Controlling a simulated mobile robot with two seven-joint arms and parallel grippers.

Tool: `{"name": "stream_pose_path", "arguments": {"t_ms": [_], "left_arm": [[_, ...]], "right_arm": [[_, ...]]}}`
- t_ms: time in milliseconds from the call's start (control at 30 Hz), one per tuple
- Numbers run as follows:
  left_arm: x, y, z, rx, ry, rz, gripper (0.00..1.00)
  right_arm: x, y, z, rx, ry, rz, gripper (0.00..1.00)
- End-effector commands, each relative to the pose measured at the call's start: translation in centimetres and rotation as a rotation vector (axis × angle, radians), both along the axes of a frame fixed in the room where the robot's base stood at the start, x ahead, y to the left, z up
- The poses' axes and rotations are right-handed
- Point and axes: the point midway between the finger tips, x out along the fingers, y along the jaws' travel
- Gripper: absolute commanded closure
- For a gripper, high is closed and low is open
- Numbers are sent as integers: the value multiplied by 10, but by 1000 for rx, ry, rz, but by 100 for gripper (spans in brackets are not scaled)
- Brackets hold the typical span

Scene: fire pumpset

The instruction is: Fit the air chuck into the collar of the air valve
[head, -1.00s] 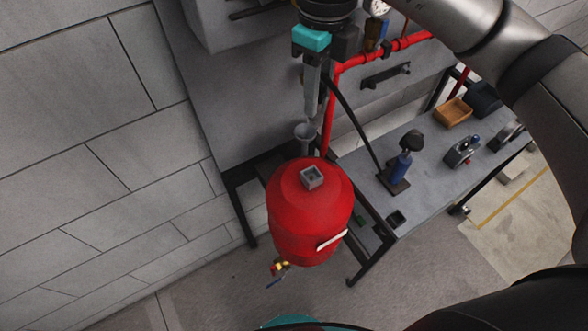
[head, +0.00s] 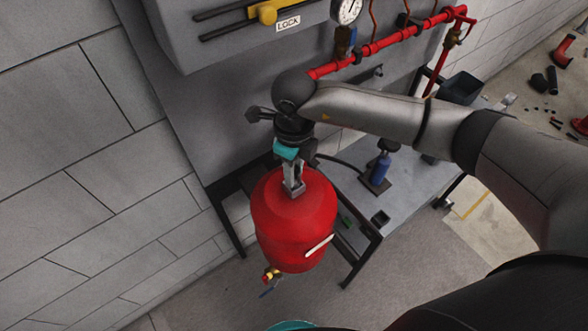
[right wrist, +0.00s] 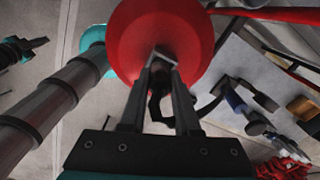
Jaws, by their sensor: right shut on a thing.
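My right gripper (head: 293,188) points down onto the top of the red tank (head: 290,230) and is shut on the air chuck. The chuck is mostly hidden by the fingers. The square grey collar on the tank top (right wrist: 166,56) shows at the fingertips in the right wrist view, partly covered. I cannot tell whether the chuck is inside the collar or just above it. The chuck's black hose (head: 345,163) runs right to the blue hand pump (head: 380,167). What looks like my left gripper (right wrist: 18,51) is far left in the right wrist view, its opening unclear.
A grey wall panel with a yellow lock handle (head: 265,13), a gauge (head: 348,9) and a red pipe (head: 385,42) stand behind my right arm. A grey bench (head: 405,195) holds the pump on the right. The floor left of the tank is clear.

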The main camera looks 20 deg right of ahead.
Motion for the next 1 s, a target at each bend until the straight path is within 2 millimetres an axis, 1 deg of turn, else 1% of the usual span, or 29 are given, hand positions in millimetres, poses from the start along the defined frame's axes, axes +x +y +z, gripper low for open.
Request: {"name": "stream_pose_path", "arguments": {"t_ms": [267, 400, 433, 633, 700, 1000], "left_arm": [[-1, 0, 0, 0, 2, 0, 100], [-1, 1, -5, 1, 2, 0, 100], [-1, 1, -4, 1, 2, 0, 100], [-1, 1, -3, 1, 2, 0, 100], [-1, 1, -3, 1, 2, 1, 100], [-1, 1, 0, 1, 2, 1, 100]], "right_arm": [[0, 1, -3, 1, -1, 1, 100], [0, 1, -7, 1, -1, 1, 100], [0, 0, -7, 1, -1, 1, 67], [0, 0, -6, 1, -1, 1, 45], [0, 0, -6, 1, -1, 1, 40], [0, 0, -3, 1, -1, 1, 40]]}}
